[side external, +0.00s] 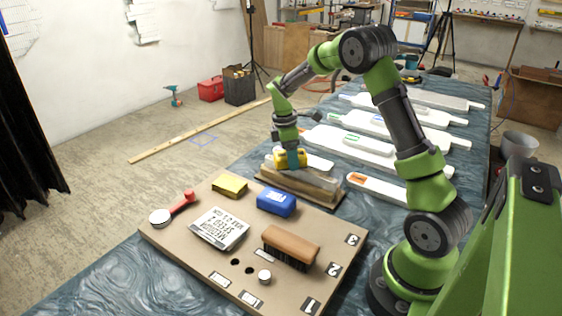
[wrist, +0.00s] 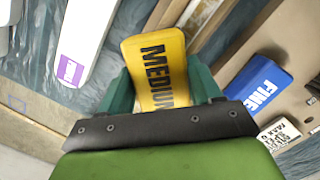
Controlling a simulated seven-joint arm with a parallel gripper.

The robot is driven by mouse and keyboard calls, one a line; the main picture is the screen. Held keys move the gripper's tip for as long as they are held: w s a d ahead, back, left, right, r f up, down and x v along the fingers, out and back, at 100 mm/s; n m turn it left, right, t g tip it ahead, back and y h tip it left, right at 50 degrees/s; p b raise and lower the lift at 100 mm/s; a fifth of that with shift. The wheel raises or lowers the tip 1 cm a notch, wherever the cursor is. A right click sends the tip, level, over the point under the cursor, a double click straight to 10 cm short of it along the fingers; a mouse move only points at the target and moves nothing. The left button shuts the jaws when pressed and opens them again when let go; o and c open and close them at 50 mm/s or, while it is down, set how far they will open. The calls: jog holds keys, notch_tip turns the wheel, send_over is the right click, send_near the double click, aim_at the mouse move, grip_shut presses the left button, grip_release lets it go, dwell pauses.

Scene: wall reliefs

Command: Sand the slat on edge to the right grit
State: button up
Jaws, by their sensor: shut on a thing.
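My gripper (side external: 290,165) is shut on a yellow block marked MEDIUM (wrist: 158,65), which also shows in the side view (side external: 287,155). The block is at the far-left end of a pale slat (side external: 318,180) in a brown wooden holder (side external: 290,197). I cannot tell whether the block touches the slat. A blue block (side external: 276,202) lies on the tan board and reads FINE in the wrist view (wrist: 258,88). Another yellow block (side external: 230,186) lies on the board. A printed card (side external: 218,229) lies beside them; its text is only partly legible.
The tan board (side external: 190,250) also holds a wooden brush (side external: 291,246), a red-handled tool (side external: 182,202) and a small round pot (side external: 264,277). Several white paddle-shaped pieces (side external: 350,147) lie on the blue cloth behind. Bare floor lies to the left.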

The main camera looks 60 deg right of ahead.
aim_at(336, 181)
jog(key=shift+s, duration=7.3)
notch_tip(336, 181, up, 8)
